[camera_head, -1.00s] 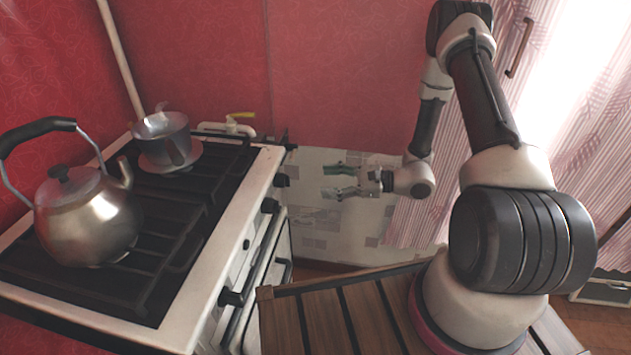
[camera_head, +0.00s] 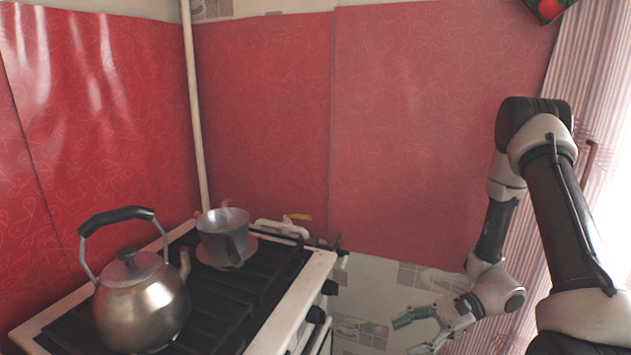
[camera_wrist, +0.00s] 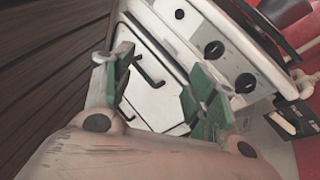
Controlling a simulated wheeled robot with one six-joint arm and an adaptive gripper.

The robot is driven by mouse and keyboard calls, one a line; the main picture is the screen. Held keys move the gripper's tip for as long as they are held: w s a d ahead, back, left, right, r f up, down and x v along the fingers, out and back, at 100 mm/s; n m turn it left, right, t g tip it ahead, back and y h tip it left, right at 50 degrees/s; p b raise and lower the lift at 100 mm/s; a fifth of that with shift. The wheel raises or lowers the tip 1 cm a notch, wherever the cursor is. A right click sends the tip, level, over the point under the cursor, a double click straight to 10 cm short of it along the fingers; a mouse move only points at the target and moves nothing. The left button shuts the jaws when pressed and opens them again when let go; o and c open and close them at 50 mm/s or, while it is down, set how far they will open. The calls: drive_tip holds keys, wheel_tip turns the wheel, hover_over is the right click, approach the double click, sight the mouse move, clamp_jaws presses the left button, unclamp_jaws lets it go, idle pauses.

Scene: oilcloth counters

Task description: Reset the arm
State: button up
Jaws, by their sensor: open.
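My gripper (camera_head: 418,332) is at the lower right of the head view, to the right of the stove. Its green-padded fingers are spread apart with nothing between them. It also shows in the wrist view (camera_wrist: 160,90), where the open fingers face the white stove front with its black knobs and handles. My arm rises from the lower right, bends at the top and hangs down to the gripper.
A steel kettle (camera_head: 140,305) with a black handle stands on the stove (camera_head: 285,318). Behind it is a grey pot (camera_head: 224,238) on a round plate. A yellow-handled gas valve (camera_head: 298,217) is by the wall. A curtain (camera_head: 570,130) hangs at the right.

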drive_tip(key=s+d+r+n+g+h, duration=0.1)
drive_tip(key=s+d+r+n+h, duration=0.2)
drive_tip(key=d+r+n+h, duration=0.4)
drive_tip(key=s+d+r+n+h, duration=0.35)
drive_tip(key=d+r, duration=0.25)
drive_tip(key=r, duration=0.3)
drive_tip(key=s+d+r+n+t+h, duration=0.1)
drive_tip(key=r+t, duration=0.2)
drive_tip(key=r, duration=0.4)
drive_tip(key=s+d+r+n+t+h, duration=0.1)
drive_tip(key=s+r+n+t+h, duration=0.1)
drive_tip(key=r+t, duration=0.2)
drive_tip(key=v, duration=0.3)
drive_tip(key=shift+w+r, duration=0.2)
drive_tip(key=shift+r, duration=0.2)
drive_tip(key=shift+d+h, duration=0.1)
drive_tip(key=shift+h, duration=0.15)
